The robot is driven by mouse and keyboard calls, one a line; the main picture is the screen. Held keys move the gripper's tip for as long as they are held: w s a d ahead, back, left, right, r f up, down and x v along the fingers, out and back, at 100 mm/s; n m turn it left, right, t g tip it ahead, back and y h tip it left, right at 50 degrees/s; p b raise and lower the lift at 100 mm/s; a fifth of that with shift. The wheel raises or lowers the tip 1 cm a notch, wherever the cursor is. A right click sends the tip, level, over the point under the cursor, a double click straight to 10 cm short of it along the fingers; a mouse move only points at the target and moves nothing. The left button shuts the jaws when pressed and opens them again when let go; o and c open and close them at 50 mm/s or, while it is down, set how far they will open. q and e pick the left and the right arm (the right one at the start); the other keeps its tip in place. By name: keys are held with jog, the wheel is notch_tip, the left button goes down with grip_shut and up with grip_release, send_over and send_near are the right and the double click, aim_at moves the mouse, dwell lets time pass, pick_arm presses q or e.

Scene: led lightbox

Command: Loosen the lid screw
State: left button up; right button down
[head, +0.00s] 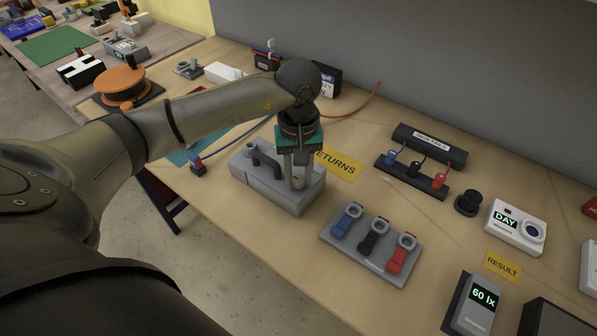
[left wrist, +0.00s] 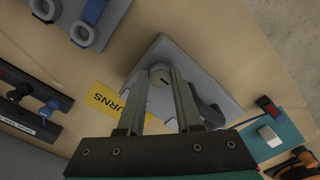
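The grey box (head: 262,187) stands on the wooden table and has a dark arched handle (head: 266,162) on its lid. The lid screw (left wrist: 160,77) is a pale round head with a dark slot, seen in the left wrist view. My left gripper (head: 297,181) points down over the right part of the box. Its two fingers (left wrist: 162,72) are apart, with the screw head between their tips. I cannot tell whether they touch it. The fingers partly hide the screw in the head view. My right gripper is not in view.
A yellow "RETURNS" label (head: 339,164) lies behind the box. A grey plate (head: 371,262) with blue, black and red clips lies to its right. A rack with plugs (head: 408,177) and a "DAY" device (head: 515,227) stand farther right. A blue cable runs left of the box.

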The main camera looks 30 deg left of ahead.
pick_arm(q)
grip_shut()
jog(key=shift+n, duration=0.4)
jog(key=shift+n+b, duration=0.7)
jog(key=shift+n, duration=0.3)
jog(key=n+b, duration=0.1)
jog(key=n, duration=0.2)
jog(key=shift+n, duration=0.3)
jog(key=n+b, duration=0.1)
jog(key=n, duration=0.4)
jog(key=n+b, duration=0.1)
jog(key=n, duration=0.4)
